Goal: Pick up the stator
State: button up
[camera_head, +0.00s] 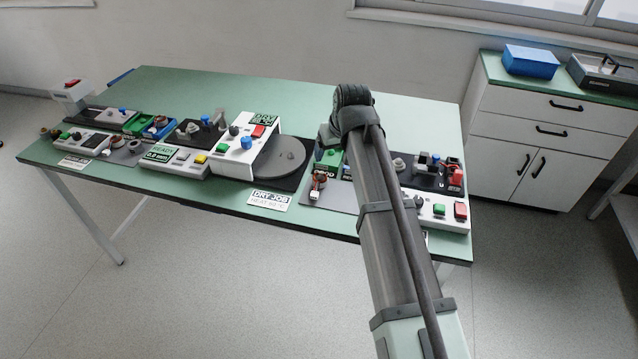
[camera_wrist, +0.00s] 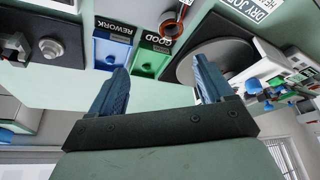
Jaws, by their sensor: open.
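A stator with an orange-copper winding (camera_head: 317,181) lies on a grey mat at the front of the green bench, just in front of a green bin (camera_head: 328,157). In the head view my arm hides the gripper.
The blue REWORK bin (camera_wrist: 112,48) and green GOOD bin (camera_wrist: 146,62) are near the fingers. A grey round plate (camera_head: 274,157) is left of the stator. A station with green and red buttons (camera_head: 437,209) stands right of my arm. The bench's back is clear.

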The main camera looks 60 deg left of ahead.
jog(key=s, duration=0.2)
send_near(321, 177)
jog(key=shift+s+a+f+n, duration=0.25)
jog(key=shift+f+n, duration=0.15)
jog(key=shift+f, duration=0.2)
jog(key=shift+d+x, duration=0.15)
jog(key=shift+x, duration=1.4)
jog(key=shift+d+x, duration=0.15)
jog(key=shift+x, duration=1.35)
jog(key=shift+s+f, duration=0.1)
jog(key=shift+f, duration=0.05)
jog(key=c, duration=1.2)
